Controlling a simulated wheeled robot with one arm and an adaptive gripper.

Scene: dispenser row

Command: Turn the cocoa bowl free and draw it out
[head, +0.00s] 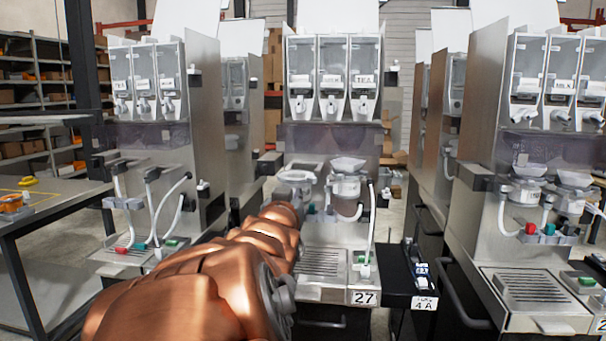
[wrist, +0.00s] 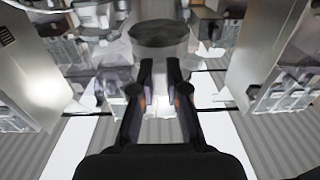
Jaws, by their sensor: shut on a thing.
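A pale mixing bowl (head: 296,176) is at the left mixer position of the middle machine, marked 27. No cocoa label is readable, so I cannot confirm which bowl is the cocoa bowl. My copper arm reaches up to just below this bowl and hides my gripper in the head view. In the wrist view my gripper (wrist: 160,98) has its two dark fingers close together, shut on a part of the bowl (wrist: 158,50). The bowl shows round and grey beyond the fingertips. The gripped part and the bowl's seat are mostly hidden.
A second bowl (head: 346,186) with a white hose sits close on the right. The drip tray (head: 322,262) lies below. Clear canisters (head: 331,82) stand above. A black side stand (head: 408,273) is right of the machine; similar machines flank both sides.

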